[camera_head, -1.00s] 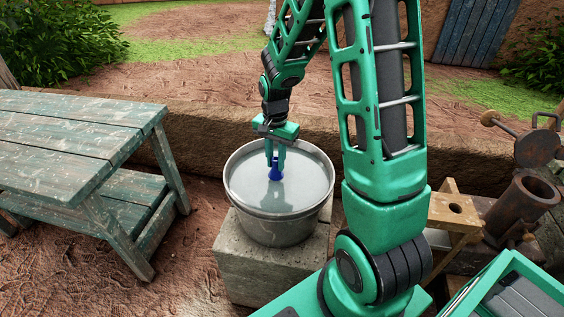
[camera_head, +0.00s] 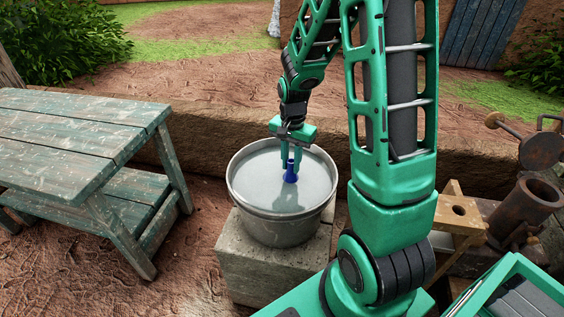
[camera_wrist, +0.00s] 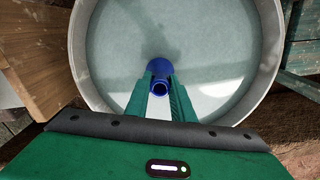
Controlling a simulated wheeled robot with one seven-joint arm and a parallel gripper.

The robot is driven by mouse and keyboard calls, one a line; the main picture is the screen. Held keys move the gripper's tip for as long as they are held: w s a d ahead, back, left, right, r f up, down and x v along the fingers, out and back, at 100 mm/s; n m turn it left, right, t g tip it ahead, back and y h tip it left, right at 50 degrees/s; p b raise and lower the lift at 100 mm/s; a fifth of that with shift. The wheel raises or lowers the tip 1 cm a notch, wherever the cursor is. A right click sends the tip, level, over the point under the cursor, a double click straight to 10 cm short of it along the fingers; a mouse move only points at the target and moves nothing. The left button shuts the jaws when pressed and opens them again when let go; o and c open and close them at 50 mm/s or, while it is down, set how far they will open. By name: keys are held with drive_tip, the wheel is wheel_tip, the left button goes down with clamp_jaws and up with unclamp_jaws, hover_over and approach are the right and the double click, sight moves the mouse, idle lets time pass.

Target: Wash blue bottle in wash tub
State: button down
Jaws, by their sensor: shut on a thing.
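The blue bottle (camera_head: 291,175) is upright between the fingers of my gripper (camera_head: 291,163), which is shut on it. The bottle's lower end meets the water in the grey metal wash tub (camera_head: 241,205); how deep it reaches is hard to tell. In the wrist view, the bottle (camera_wrist: 158,68) shows its open mouth between the green fingertips of my gripper (camera_wrist: 160,85). The round tub (camera_wrist: 274,60) surrounds it there. The bottle is right of the tub's middle in the head view, clear of the rim.
The tub stands on a stone block (camera_head: 262,270). A worn green picnic table (camera_head: 75,140) is at the left. A wooden stand (camera_head: 458,210) and a rusty metal cylinder (camera_head: 530,205) are at the right. A low mud wall (camera_head: 200,135) runs behind the tub.

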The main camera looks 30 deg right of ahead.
idle(0.3)
wheel_tip(320, 180, up, 18)
drive_tip(key=shift+f, duration=0.15)
idle(1.1)
idle(0.8)
